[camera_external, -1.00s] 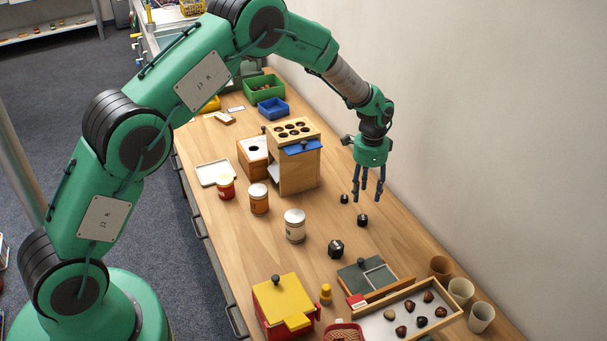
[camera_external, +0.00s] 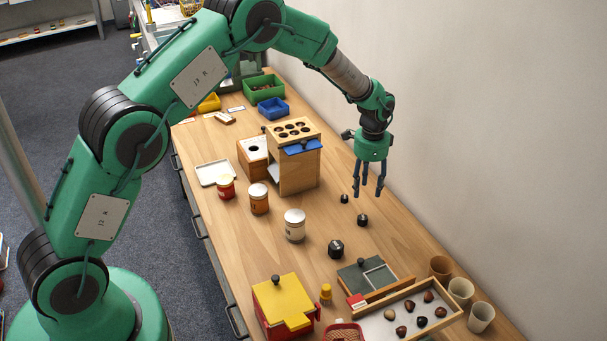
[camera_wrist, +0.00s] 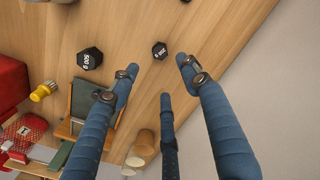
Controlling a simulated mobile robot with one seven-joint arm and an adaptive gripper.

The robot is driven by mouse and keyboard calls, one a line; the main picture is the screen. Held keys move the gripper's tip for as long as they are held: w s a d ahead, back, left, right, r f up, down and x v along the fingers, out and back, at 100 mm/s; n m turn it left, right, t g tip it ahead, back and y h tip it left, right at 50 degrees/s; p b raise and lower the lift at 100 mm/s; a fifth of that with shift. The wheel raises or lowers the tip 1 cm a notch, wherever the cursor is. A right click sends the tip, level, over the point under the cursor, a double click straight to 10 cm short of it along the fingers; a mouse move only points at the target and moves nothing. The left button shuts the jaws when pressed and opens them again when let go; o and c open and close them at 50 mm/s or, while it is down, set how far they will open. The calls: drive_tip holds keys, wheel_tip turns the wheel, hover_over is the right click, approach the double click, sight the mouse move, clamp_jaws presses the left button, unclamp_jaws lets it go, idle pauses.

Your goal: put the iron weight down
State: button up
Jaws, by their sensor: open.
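Three black iron weights stand upright on the wooden bench: a small one (camera_external: 344,198), a middle one (camera_external: 362,220) and a large one (camera_external: 336,248). My gripper (camera_external: 368,191) is open and empty, its three blue fingers pointing down above the bench near the small and middle weights. In the wrist view, my fingers (camera_wrist: 158,76) are spread with nothing between them. That view shows the large weight (camera_wrist: 89,58), marked 500, and a smaller weight (camera_wrist: 160,50) beyond the fingertips. The smallest weight cannot be made out there.
A grey-topped board (camera_external: 357,278) and a tray of chestnuts (camera_external: 390,333) lie at the front, with cups (camera_external: 461,289) at right. Jars (camera_external: 295,226) and a wooden box (camera_external: 299,175) stand left of the weights. The wall (camera_external: 480,130) is close on the right.

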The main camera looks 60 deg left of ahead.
drive_tip(key=s+d+r+n+t, duration=0.1)
drive_tip(key=s+d+r, duration=0.45)
drive_tip(key=r, duration=0.55)
drive_tip(key=s+d+r+t, duration=0.1)
drive_tip(key=s+d+r, duration=0.4)
drive_tip(key=r, duration=0.7)
drive_tip(key=s+d+r+n+t, duration=0.1)
drive_tip(key=s+d+r, duration=0.3)
drive_tip(key=s+r, duration=0.5)
drive_tip(key=s+d+r+n+t, duration=0.1)
drive_tip(key=s+d+r, duration=0.2)
drive_tip(key=s+r, duration=0.3)
drive_tip(key=s+d+r, duration=0.4)
drive_tip(key=s, duration=0.4)
drive_tip(key=s+d, duration=0.1)
drive_tip(key=s, duration=0.7)
drive_tip(key=s+d+f+n+t, duration=0.1)
drive_tip(key=s+d, duration=0.1)
drive_tip(key=s, duration=0.5)
drive_tip(key=shift+s+d+n+t, duration=0.25)
drive_tip(key=shift+s+n+t, duration=0.05)
drive_tip(key=shift+s, duration=0.05)
